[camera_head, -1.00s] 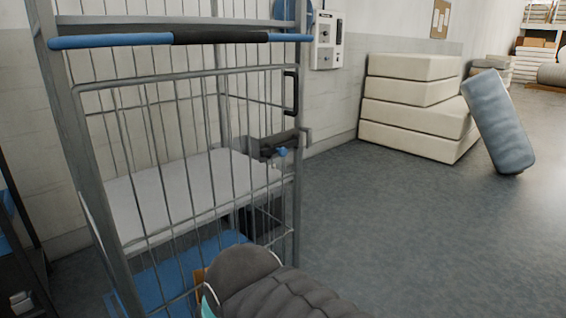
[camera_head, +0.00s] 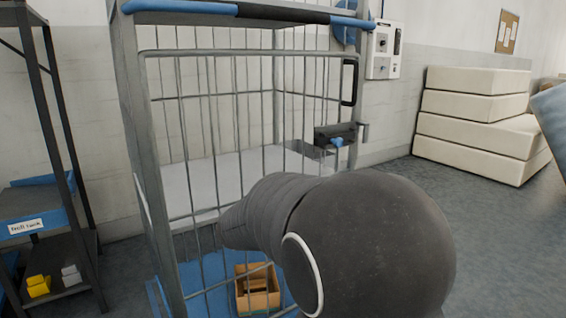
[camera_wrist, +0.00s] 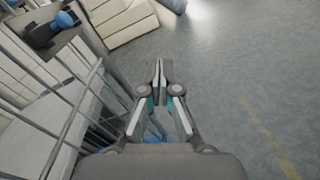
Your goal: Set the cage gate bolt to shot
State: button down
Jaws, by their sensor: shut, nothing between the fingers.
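The cage gate (camera_head: 205,185) is a grey wire-mesh gate on a tall roll cage, and it looks closed in its frame. Its bolt (camera_head: 337,137) is a dark housing with a blue knob on the gate's right edge, below a black handle (camera_head: 349,82). In the wrist view the bolt's blue knob (camera_wrist: 65,19) shows at the top left, on a dark plate. My gripper (camera_wrist: 160,68) is shut and empty, to the right of the gate and apart from the bolt. In the head view my arm covers the gate's lower right, and the fingers are hidden.
A dark shelf rack (camera_head: 62,170) with small yellow boxes stands at the left. A cardboard box (camera_head: 257,290) is low in the cage. Stacked cream foam blocks (camera_head: 472,122) stand at the right wall. The floor between the cage and blocks is clear.

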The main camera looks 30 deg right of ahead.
aim_at(335, 145)
jog(key=w+a+n+t+h+b, duration=0.1)
jog(key=w+n+t+h, duration=0.3)
jog(key=w, duration=0.7)
jog(key=n+h+b, duration=0.1)
jog(key=n, duration=0.1)
jog(key=shift+a+n+t, duration=0.15)
jog(key=shift+n+t, duration=0.25)
jog(key=shift+w+r, duration=0.15)
jog(key=x, duration=1.4)
jog(key=shift+w, duration=0.1)
